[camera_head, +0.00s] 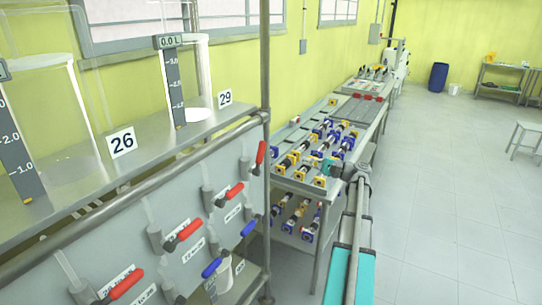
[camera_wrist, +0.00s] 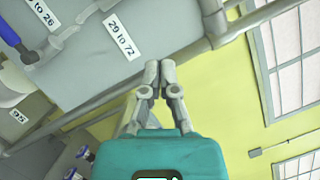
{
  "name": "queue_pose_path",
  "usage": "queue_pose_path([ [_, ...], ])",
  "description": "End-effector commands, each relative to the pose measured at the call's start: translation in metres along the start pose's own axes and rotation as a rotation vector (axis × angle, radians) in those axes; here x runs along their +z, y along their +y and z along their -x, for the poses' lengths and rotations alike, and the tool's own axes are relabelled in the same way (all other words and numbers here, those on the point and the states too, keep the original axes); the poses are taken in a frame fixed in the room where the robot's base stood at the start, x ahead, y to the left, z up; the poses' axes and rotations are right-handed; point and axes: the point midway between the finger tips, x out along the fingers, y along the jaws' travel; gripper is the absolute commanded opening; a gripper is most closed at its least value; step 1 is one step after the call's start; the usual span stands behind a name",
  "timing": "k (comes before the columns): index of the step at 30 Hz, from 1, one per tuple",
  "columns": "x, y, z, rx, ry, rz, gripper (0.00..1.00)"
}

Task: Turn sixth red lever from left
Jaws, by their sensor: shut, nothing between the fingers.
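Several red levers sit on grey valves on the panel in the head view. One is at the lower left (camera_head: 125,284), one above it to the right (camera_head: 189,230), one further right (camera_head: 235,191), and an upright one (camera_head: 261,152) is at the panel's right end. The panel's left end is out of view, so I cannot tell which lever is sixth. My gripper (camera_wrist: 160,72) is shut and empty in the wrist view, its fingertips together in front of the panel (camera_wrist: 82,65) near the "29 to 72" label (camera_wrist: 122,37). No red lever is clear in the wrist view.
Blue levers (camera_head: 249,229) hang below the red ones; one also shows in the wrist view (camera_wrist: 9,31). A metal rail and post (camera_head: 266,75) frame the panel. Glass vessels (camera_head: 197,80) stand above it.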

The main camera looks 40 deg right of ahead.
Motion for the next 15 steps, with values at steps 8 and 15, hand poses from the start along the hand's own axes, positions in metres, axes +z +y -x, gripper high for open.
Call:
queue_pose_path([
  [8,0.0,0.0,-0.005,0.002,0.0,-0.001,0.0],
  [15,0.001,0.0,-0.024,0.003,-0.001,-0.002,0.0],
])
